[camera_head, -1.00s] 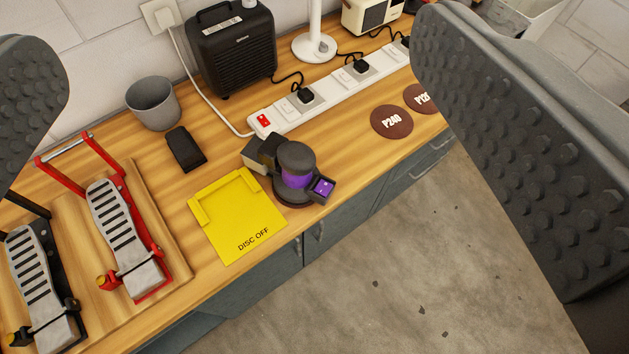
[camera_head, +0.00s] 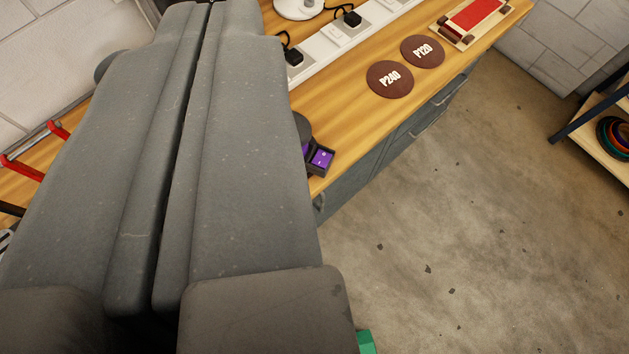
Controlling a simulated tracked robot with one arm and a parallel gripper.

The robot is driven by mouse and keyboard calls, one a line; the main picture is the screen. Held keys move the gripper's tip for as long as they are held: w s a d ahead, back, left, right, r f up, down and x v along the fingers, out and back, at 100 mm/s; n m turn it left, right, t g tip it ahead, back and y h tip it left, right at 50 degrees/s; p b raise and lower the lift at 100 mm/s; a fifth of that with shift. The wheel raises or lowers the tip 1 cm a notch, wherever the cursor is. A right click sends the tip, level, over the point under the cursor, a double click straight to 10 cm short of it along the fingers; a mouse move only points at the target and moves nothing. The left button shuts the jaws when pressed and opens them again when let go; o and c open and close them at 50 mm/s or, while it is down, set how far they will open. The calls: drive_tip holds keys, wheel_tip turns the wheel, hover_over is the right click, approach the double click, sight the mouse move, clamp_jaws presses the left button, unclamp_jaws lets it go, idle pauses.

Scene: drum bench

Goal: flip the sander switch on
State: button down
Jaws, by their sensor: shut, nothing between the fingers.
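My gripper (camera_head: 211,8) is shut and empty, its two grey fingers pressed together and reaching up across the left half of the view. The sander (camera_head: 303,130) is mostly hidden behind the right finger. Only a strip of its dark body and its purple switch block (camera_head: 320,158) show, just right of that finger, near the bench's front edge. Whether the switch is on or off cannot be told. The fingertips lie beyond the sander in the picture, and I see no clear contact with it.
The wooden bench (camera_head: 350,125) carries a white power strip (camera_head: 318,48), a P240 disc (camera_head: 390,79), a P120 disc (camera_head: 422,51) and a red-topped board (camera_head: 474,17). A red pedal frame (camera_head: 25,168) shows at left. The concrete floor (camera_head: 470,200) at right is open.

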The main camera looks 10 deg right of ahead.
drive_tip(key=w+d+f+m+g+h, duration=0.1)
drive_tip(key=w+f, duration=0.3)
drive_tip(key=f, duration=0.8)
drive_tip(key=w+d+f+m+g+h+b, duration=0.1)
drive_tip(key=w+f+m+g, duration=0.2)
drive_tip(key=f, duration=0.9)
drive_tip(key=w+d+f+m+g+h+b, duration=0.1)
drive_tip(key=w+f+m+g+h, duration=0.1)
drive_tip(key=w+f, duration=0.5)
wheel_tip(320, 180, down, 6)
drive_tip(key=shift+w+m+g, duration=0.2)
drive_tip(key=shift+m+g, duration=0.1)
drive_tip(key=shift+g, duration=0.6)
drive_tip(key=shift+d, duration=0.15)
hover_over(320, 160)
drive_tip(key=s+a, duration=0.1)
drive_tip(key=s, duration=0.1)
wheel_tip(320, 160, down, 8)
drive_tip(key=shift+w+r, duration=0.1)
drive_tip(key=shift+w, duration=0.05)
drive_tip(key=shift+a+f, duration=0.15)
drive_tip(key=shift+f, duration=1.75)
drive_tip(key=shift+f, duration=0.1)
